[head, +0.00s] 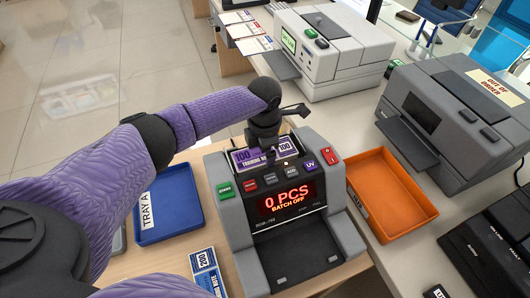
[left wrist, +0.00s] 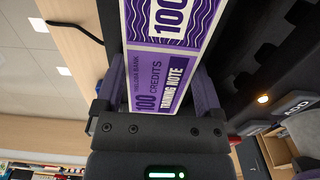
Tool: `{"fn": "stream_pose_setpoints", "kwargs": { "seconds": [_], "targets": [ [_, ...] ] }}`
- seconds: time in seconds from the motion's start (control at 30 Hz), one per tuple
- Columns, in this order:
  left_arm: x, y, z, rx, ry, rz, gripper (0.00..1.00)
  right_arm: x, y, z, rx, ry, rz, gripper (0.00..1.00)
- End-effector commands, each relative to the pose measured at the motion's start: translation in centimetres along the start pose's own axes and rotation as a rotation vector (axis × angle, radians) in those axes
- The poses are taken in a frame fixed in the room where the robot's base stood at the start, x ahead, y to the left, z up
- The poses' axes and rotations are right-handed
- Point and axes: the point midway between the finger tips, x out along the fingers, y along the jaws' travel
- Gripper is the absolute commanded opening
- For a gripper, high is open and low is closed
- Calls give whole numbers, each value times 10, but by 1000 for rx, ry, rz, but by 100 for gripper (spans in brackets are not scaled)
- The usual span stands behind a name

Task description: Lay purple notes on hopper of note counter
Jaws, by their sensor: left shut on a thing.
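The purple notes (head: 248,157) marked 100 are at the top hopper of the note counter (head: 343,237), whose red display reads 0 PCS, BATCH OFF. My left gripper (head: 268,148) reaches down over the hopper. In the left wrist view the notes (left wrist: 165,60) lie between the two fingers of my left gripper (left wrist: 160,88), which is shut on them. Whether the notes touch the hopper floor is hidden by my gripper and the machine. My right gripper is in neither view.
A blue tray (head: 187,220) labelled TRAY A and blue 200 notes (head: 204,262) lie left of the counter. An orange tray (head: 424,216) lies to the right. A grey machine marked OUT OF ORDER (head: 455,110) and a white printer-like machine (head: 340,55) stand behind.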

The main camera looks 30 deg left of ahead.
Motion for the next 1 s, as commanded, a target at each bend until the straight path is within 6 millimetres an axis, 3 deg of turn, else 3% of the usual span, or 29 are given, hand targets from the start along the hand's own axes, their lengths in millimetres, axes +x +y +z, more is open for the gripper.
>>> {"fn": "stream_pose_setpoints", "kwargs": {
  "seconds": [0.2, 0.23, 0.27, 0.57, 0.8, 1.0],
  "targets": [
    [0, 0, 0, 0, 0, -1, 25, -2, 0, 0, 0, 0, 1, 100],
    [0, 0, 0, 0, 0, 0, 91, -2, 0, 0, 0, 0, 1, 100],
    [0, 0, 0, 1, 0, 0, 98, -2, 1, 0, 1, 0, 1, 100],
    [-7, 0, 0, 1, 0, 1, 100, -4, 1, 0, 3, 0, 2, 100],
    [-75, 0, 0, 1, -3, 2, 100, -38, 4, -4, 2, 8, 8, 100],
    [-115, 0, 0, 1, -1, 1, 100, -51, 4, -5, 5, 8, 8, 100]
  ]
}}
